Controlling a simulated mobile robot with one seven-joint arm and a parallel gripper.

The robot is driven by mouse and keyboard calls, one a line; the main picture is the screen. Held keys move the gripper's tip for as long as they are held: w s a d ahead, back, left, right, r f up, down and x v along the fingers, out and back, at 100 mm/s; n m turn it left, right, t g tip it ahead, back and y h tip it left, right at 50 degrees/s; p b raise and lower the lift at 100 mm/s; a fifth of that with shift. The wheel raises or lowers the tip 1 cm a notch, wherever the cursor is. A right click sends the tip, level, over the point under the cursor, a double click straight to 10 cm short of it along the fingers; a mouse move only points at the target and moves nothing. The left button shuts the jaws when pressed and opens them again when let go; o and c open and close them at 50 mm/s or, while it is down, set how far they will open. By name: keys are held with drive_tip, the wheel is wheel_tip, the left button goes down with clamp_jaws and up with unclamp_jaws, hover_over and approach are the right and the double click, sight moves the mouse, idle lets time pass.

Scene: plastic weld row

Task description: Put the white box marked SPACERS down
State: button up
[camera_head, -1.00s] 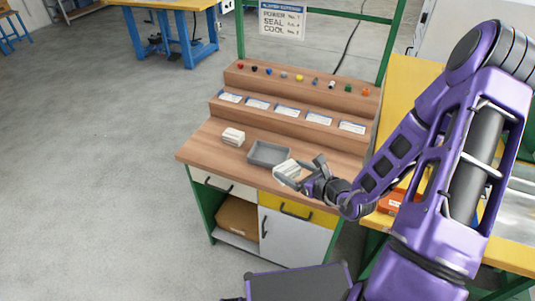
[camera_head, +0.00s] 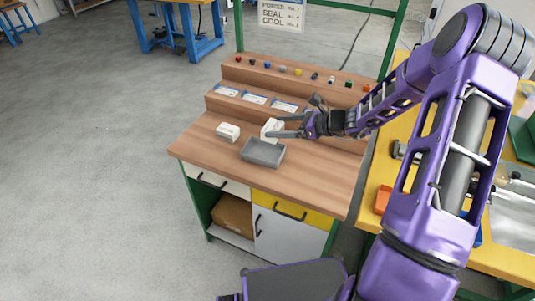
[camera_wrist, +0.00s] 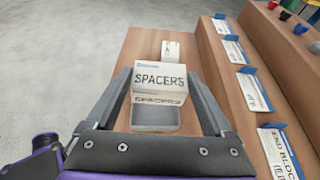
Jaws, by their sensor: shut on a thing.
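The white box marked SPACERS (camera_wrist: 160,80) is between the two fingers of my gripper (camera_head: 276,126), which is shut on it. In the head view the box (camera_head: 272,127) shows just behind the grey tray (camera_head: 262,153), over the wooden bench top. The tray also shows in the wrist view (camera_wrist: 154,117), below the box's near face. The box looks level, with its lettering facing the wrist camera. I cannot tell whether its underside touches the bench.
Another white box (camera_head: 228,132) stands to the left on the bench top (camera_head: 300,178); it shows beyond the held box in the wrist view (camera_wrist: 171,49). Stepped shelves (camera_head: 230,104) with label cards and small coloured parts rise behind. The bench's front right is clear.

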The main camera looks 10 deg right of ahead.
wheel_tip(320, 180, down, 9)
drive_tip(key=shift+f+b, duration=0.1)
drive_tip(key=shift+b, duration=0.55)
drive_tip(key=shift+f, duration=0.2)
drive_tip(key=o, duration=1.2)
drive_tip(key=shift+o, duration=0.2)
drive_tip(key=shift+r, duration=0.1)
drive_tip(key=shift+d+r, duration=0.2)
drive_tip(key=p+v, duration=0.1)
drive_tip(key=v, duration=1)
drive_tip(key=shift+s+d+r, duration=0.1)
drive_tip(key=shift+s+d, duration=0.15)
